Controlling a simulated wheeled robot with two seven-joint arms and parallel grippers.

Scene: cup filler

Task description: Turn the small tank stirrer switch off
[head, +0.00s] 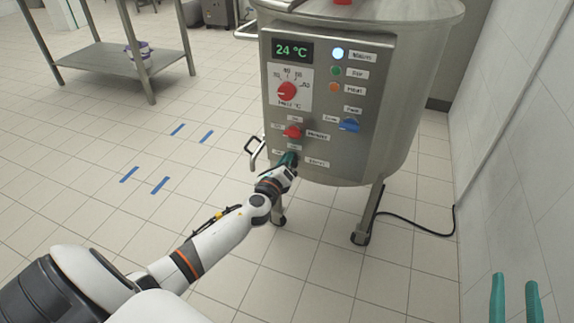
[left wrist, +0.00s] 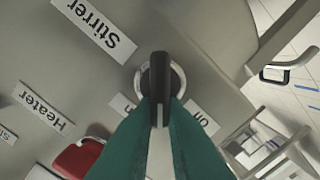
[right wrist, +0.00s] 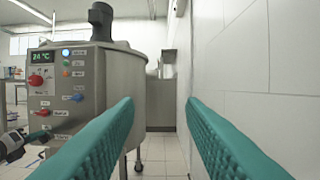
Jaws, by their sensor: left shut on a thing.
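The steel tank (head: 415,90) stands ahead with a grey control panel (head: 370,150). The stirrer switch is a black knob (left wrist: 160,78) at the panel's lower left, beside the "Stirrer" label (left wrist: 95,28). My left gripper (head: 289,160) is shut on this knob, its green fingertips on both sides of it in the left wrist view (left wrist: 160,112). The small position labels beside the knob are partly covered by the fingers. The stir lamp (head: 336,71) on the panel is green. My right gripper (head: 515,292) is open and empty, far right of the panel.
The red heater switch (head: 292,132) sits just above the stirrer switch. A blue switch (head: 349,125) and a red temperature dial (head: 287,91) share the panel. A valve handle (head: 254,150) projects at the left. A white wall (head: 515,140) stands close on the right.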

